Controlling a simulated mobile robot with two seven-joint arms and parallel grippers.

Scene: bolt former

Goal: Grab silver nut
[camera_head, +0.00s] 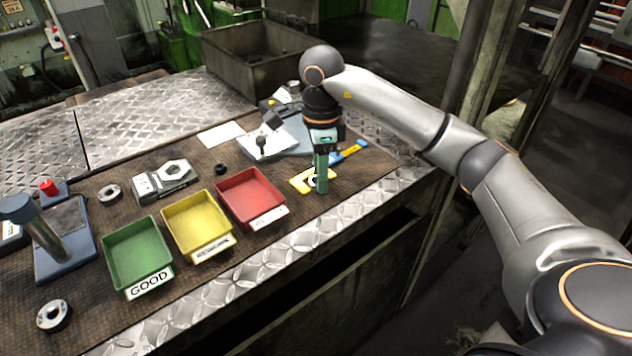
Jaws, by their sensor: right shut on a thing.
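My right gripper (321,188) points straight down at the right part of the bench, its fingertips at a small yellow pad (300,184). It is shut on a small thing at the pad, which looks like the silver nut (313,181). The fingers hide most of this nut, and I cannot tell whether it is lifted off the pad. My left gripper is not in view.
Green (138,252), yellow (198,226) and red (250,198) trays stand in a row left of my right gripper; the green one is labelled GOOD. A blue-and-yellow tool (348,152) lies right beside the gripper. A metal ring (54,316) lies at front left.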

